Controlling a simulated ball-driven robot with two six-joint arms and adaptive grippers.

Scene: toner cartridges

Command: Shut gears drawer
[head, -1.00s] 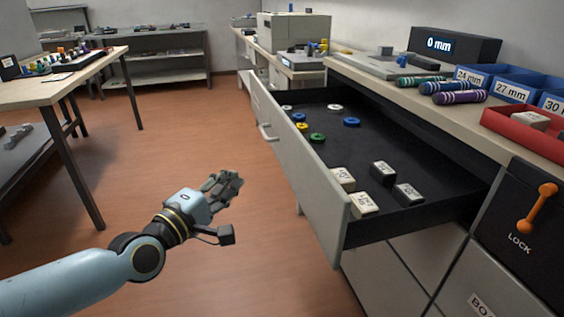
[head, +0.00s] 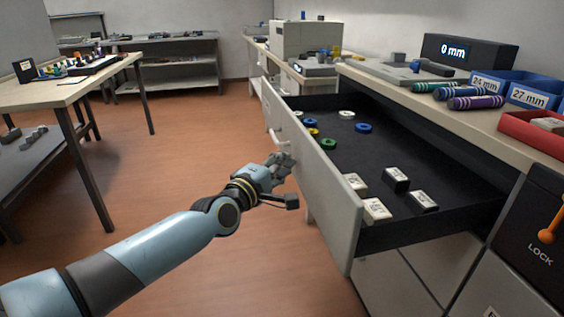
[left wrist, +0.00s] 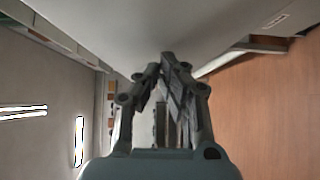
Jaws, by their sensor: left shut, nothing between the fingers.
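The gears drawer (head: 335,205) is pulled out of the counter in the head view. Inside it lie several coloured gear rings (head: 328,144) and several black and white blocks (head: 396,180). My left gripper (head: 284,163) is shut and empty, close to the outer face of the drawer front, near its bar handle (head: 276,138). I cannot tell whether it touches the front. In the left wrist view the shut fingers (left wrist: 168,62) point at the pale drawer front (left wrist: 150,28). My right gripper is not in view.
The counter (head: 440,110) above the drawer holds purple and green rollers (head: 470,103), blue bins (head: 528,92) and a red tray (head: 535,130). An orange lock lever (head: 548,235) is at the right. A work table (head: 90,85) stands at the left. Open floor (head: 190,160) lies between.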

